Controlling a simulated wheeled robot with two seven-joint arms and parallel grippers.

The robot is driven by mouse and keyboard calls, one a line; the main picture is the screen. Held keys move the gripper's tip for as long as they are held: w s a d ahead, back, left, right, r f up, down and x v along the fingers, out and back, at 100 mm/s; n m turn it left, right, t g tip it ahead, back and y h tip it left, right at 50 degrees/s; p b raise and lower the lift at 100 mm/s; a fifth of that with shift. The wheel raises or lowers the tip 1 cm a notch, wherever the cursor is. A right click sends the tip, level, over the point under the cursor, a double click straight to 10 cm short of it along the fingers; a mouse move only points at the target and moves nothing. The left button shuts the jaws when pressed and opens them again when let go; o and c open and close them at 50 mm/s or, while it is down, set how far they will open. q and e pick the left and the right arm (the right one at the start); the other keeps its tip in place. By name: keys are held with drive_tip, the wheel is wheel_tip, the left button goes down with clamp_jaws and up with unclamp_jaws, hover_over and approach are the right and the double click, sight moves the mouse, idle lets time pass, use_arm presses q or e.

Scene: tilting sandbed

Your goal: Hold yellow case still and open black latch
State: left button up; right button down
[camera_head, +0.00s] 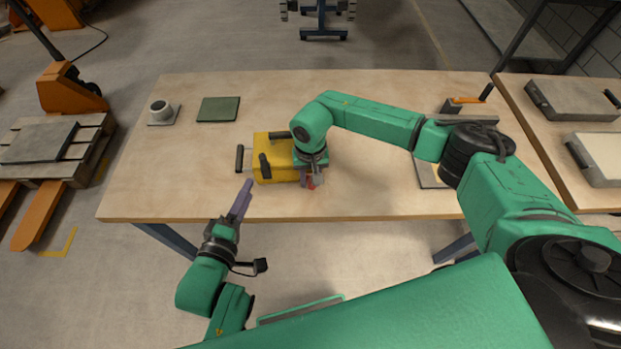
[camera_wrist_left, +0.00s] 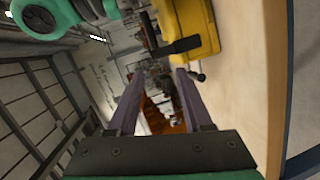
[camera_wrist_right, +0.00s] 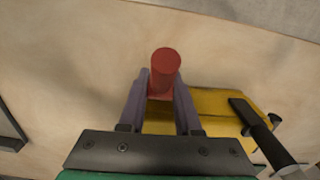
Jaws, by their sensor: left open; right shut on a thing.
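The yellow case (camera_head: 262,145) sits on the wooden table, and part of it is hidden by my right arm. A black lever (camera_head: 265,166), perhaps the latch, stands against its near left part. A black bar (camera_head: 240,158) on thin rods sticks out at its left side. My right gripper (camera_wrist_right: 160,85) is shut on a red cylinder (camera_wrist_right: 165,70) at the right end of the case. My left gripper (camera_head: 246,188) is open and empty, apart from the case at the table's front edge. In the left wrist view the case (camera_wrist_left: 196,22) lies beyond its fingertips.
A cup-like object (camera_head: 161,110) and a dark green plate (camera_head: 218,109) lie at the table's back left. A tool with an orange handle (camera_head: 467,100) is at the back right. The table (camera_head: 170,180) left of the case is clear.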

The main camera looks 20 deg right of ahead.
use_arm(q)
clamp_jaws()
drive_tip(key=w+d+m+g+h, duration=0.2)
drive_tip(key=d+h, duration=0.2)
drive_tip(key=h, duration=0.2)
drive_tip(key=w+a+f, duration=0.2)
drive_tip(key=w+a, duration=0.4)
drive_tip(key=a, duration=0.4)
drive_tip(key=shift+a+f, duration=0.15)
drive_tip(key=shift+a, duration=0.1)
